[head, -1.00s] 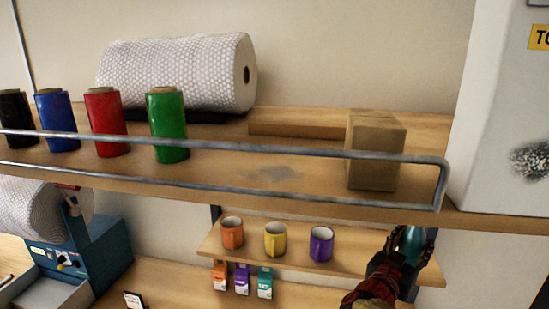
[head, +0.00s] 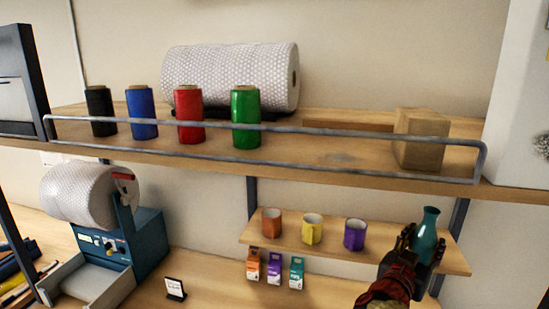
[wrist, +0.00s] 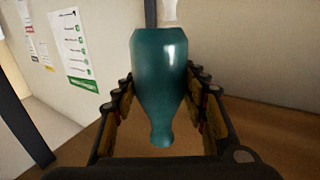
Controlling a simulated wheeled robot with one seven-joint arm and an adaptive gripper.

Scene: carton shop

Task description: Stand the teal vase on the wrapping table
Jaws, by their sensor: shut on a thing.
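The teal vase (head: 425,236) is at the right end of the small shelf with the mugs in the head view. It looks upright there, its narrow neck on top. My gripper (head: 410,243) is shut on it, coming from the front. In the wrist view the vase (wrist: 160,75) sits between the two fingers of my gripper (wrist: 160,112). Whether its base touches the shelf is hidden behind my gripper. The wrapping table (head: 235,290) shows as the wooden top below the small shelf.
An orange mug (head: 271,223), a yellow mug (head: 312,229) and a purple mug (head: 355,234) stand on the small shelf (head: 290,240). Small cartons (head: 274,271) hang below it. A railed upper shelf (head: 300,158) runs above. A blue wrap machine (head: 120,245) and a small sign (head: 175,288) stand left.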

